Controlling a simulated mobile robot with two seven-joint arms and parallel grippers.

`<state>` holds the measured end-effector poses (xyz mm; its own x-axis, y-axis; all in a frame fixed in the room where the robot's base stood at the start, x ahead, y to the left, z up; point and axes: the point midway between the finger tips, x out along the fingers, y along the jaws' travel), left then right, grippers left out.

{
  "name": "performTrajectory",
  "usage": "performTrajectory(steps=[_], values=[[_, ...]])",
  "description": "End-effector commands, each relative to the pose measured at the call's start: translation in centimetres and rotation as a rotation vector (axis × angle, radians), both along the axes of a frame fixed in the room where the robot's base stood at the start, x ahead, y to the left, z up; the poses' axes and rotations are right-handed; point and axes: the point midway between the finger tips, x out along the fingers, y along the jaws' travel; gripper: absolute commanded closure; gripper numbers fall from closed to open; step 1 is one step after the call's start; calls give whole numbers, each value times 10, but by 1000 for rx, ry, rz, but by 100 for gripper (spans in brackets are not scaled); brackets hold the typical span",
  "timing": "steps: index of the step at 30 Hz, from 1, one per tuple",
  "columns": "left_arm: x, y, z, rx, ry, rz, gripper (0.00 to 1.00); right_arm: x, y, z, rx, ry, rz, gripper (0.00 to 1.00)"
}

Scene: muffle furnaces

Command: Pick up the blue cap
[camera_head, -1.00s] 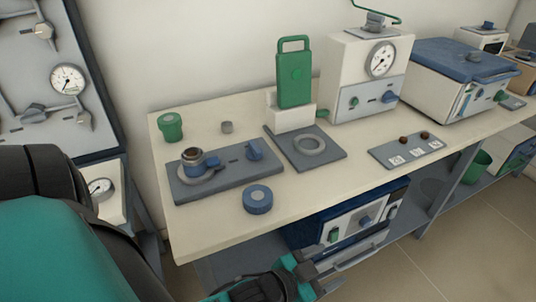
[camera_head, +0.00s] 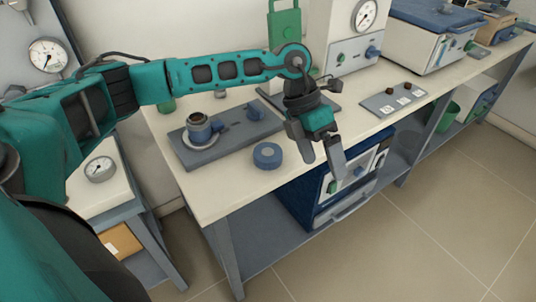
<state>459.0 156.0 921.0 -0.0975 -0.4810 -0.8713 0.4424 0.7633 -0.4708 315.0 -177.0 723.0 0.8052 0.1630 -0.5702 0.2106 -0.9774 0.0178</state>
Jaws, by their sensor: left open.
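The blue cap (camera_head: 267,155) is a short round disc with a lighter spot on top. It lies flat on the cream bench top (camera_head: 228,190), near the front edge, in the head view. My left gripper (camera_head: 321,158) is open and empty, with its fingers pointing down. In the picture it is to the right of the cap, by the bench's front edge, and apart from it. My right gripper is not in view.
A grey plate (camera_head: 190,155) with a blue-and-metal cup (camera_head: 198,128) stands behind and left of the cap. My left arm covers part of the bench's back. A blue-and-white furnace (camera_head: 345,185) stands on the shelf below.

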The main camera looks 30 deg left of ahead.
Motion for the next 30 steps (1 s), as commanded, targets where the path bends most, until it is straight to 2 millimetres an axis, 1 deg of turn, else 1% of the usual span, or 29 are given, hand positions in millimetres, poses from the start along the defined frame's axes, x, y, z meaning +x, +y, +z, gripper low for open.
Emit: performTrajectory(steps=[1, 3, 6, 9, 11, 13, 18, 22, 24, 28, 30], values=[[12, 31, 8, 114, -31, 10, 0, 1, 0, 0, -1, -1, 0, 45], [21, 68, 17, 251, -53, 30, 0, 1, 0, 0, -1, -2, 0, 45], [29, 108, 31, 395, -71, 59, 0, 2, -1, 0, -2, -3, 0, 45], [32, 132, 40, 477, -76, 83, 0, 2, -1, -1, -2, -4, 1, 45], [33, 139, 40, 502, -77, 91, 0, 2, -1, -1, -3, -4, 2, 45], [33, 142, 33, 513, -75, 93, 0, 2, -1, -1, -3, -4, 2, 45], [33, 142, 1, 512, -73, 91, 0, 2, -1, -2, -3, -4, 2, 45], [33, 142, -20, 510, -75, 92, 0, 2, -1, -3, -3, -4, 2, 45], [33, 141, -28, 509, -75, 91, 0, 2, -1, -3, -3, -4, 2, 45], [33, 142, -35, 510, -77, 91, 0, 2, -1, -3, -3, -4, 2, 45], [33, 143, -42, 510, -76, 92, 0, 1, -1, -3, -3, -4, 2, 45]])
